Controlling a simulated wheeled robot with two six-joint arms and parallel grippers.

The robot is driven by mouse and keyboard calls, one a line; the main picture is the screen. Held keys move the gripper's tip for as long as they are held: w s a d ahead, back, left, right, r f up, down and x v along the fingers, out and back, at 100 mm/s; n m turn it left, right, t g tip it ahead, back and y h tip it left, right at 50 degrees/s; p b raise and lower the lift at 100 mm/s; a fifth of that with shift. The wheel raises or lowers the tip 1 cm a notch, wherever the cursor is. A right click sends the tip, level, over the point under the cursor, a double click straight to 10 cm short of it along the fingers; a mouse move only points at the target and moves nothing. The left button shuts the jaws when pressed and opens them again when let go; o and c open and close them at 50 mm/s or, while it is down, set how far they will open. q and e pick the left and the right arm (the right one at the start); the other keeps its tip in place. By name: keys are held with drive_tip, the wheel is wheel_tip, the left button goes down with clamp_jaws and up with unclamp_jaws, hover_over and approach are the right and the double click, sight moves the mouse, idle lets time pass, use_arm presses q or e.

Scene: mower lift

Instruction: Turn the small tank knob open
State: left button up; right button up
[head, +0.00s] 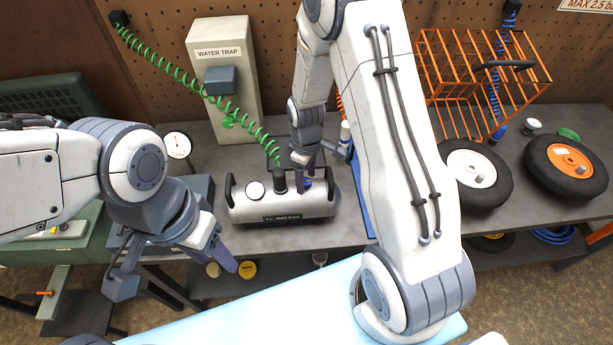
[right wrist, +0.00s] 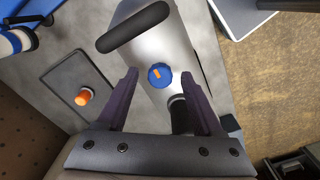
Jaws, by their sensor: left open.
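The small tank (head: 282,207) is a silver cylinder lying on the grey bench, with a dark handle, a round gauge (head: 255,190) and a black hose fitting (head: 280,181). Its small blue knob (head: 307,184) shows on top; in the right wrist view the knob (right wrist: 154,82) has an orange mark across it. My right gripper (right wrist: 160,73) is open above the tank, one finger on each side of the knob, apparently not touching it. The head view shows my right gripper (head: 308,165) partly hidden by its own parts. My left gripper (head: 175,272) is open and empty, left of the tank in front of the bench.
A green coiled hose (head: 185,76) runs down to the tank's black fitting. A water trap box (head: 225,115) stands behind. A dark pad with an orange knob (right wrist: 84,95) lies beside the tank. Two wheels (head: 468,172) and an orange wire rack (head: 465,80) are at right.

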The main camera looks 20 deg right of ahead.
sight(306, 180)
drive_tip(key=shift+r, duration=0.1)
wheel_tip(306, 180, up, 10)
drive_tip(key=b, duration=0.2)
drive_tip(key=shift+r, duration=0.15)
drive_tip(key=shift+s+a, duration=0.1)
idle(0.4)
